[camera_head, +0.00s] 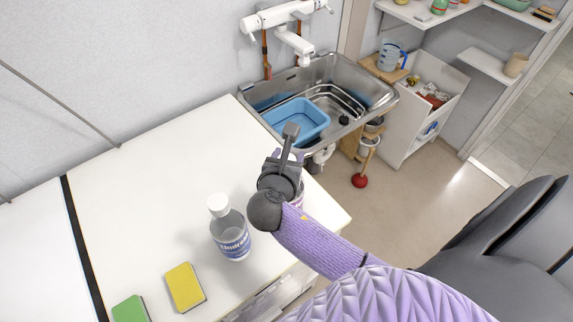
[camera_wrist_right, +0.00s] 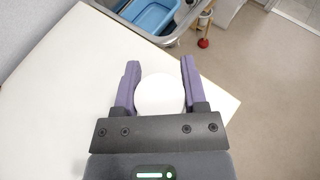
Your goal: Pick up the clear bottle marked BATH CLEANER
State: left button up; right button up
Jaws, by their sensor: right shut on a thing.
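My right gripper (camera_head: 283,158) is over the right part of the white counter, shut on a white-capped bottle. In the right wrist view the round white cap (camera_wrist_right: 160,94) sits between the two purple fingers of the gripper (camera_wrist_right: 160,68). In the head view the gripper and arm hide most of this bottle; only a sliver (camera_head: 300,193) shows, so I cannot read its label or tell whether it touches the counter. A second clear bottle (camera_head: 231,240) with a white cap stands upright to the left; its blue label seems to read "Laundry". My left gripper is not in view.
A yellow sponge (camera_head: 185,287) and a green sponge (camera_head: 130,309) lie on the white counter (camera_head: 140,200). A steel basin (camera_head: 375,98) with a blue tub (camera_head: 297,118) is beyond it. The counter's left middle is clear.

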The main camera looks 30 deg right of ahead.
grip_shut()
dwell(0.9)
